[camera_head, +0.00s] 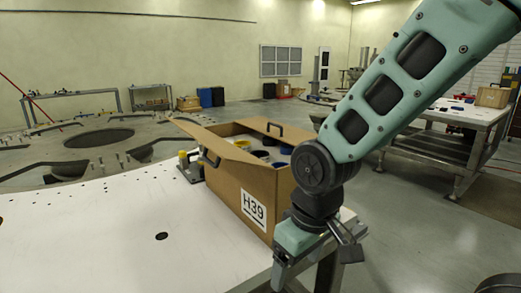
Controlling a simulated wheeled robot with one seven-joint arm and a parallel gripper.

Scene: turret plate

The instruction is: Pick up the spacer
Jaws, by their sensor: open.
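I cannot tell which thing is the spacer. An open cardboard box (228,182) marked H39 stands on the white table (110,238), near its right edge. Several round parts, some blue and one dark ring (261,154), show inside the box, partly hidden by its front wall and flaps. My gripper (316,262) is open, with its fingers apart and nothing seen between them. It hangs low in front of the box's right side, by the table's front right corner. My arm hides part of the box's right end.
A dark bracket-like part with a yellow piece (186,160) sits left of the box. Another white table (456,112) with small parts stands behind on the right. Bare floor lies between the tables.

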